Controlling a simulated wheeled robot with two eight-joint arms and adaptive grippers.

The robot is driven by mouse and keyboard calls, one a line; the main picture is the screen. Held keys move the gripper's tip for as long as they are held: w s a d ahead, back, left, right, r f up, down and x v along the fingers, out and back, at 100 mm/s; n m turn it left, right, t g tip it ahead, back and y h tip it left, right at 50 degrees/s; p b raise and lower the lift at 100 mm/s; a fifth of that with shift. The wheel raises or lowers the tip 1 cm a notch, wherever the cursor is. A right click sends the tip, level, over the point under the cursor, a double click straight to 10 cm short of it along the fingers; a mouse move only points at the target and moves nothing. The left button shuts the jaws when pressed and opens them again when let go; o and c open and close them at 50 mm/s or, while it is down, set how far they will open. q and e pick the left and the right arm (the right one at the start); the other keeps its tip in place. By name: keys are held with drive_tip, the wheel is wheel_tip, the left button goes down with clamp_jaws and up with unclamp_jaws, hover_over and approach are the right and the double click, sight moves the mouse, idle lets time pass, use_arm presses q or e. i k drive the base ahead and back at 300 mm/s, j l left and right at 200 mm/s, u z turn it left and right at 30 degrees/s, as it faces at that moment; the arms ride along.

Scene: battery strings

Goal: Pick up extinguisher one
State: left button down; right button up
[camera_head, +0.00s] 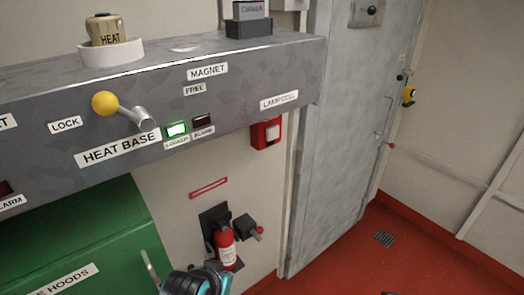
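A small red extinguisher (226,247) with a white label hangs upright on a dark wall bracket (210,217), low on the wall below a red label strip. No number shows on it that I can read. A black and teal part of one of my arms shows at the bottom edge, just left of and in front of the extinguisher. I cannot tell whether it touches it. No gripper fingers can be made out, and the rest of the arm is cut off by the frame.
A dark fitting with a red knob (247,227) sits right of the extinguisher. A grey control shelf (230,75) juts out above, with a yellow-knobbed lever (105,103). A green cabinet (75,235) stands left, its handle near my arm. Red floor (345,262) lies open right.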

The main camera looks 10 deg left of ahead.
sight(224, 237)
drive_tip(key=k+j+u, duration=0.45)
drive_tip(key=k+u, duration=0.15)
drive_tip(key=i+j+u, duration=0.1)
drive_tip(key=i, duration=0.25)
drive_tip(key=k, duration=0.4)
drive_tip(key=i+l, duration=0.4)
drive_tip(key=l, duration=0.2)
drive_tip(key=i+l, duration=0.45)
drive_tip(key=l, duration=0.15)
drive_tip(key=i+l+z, duration=0.1)
drive_tip(key=i+l, duration=0.3)
drive_tip(key=l, duration=0.2)
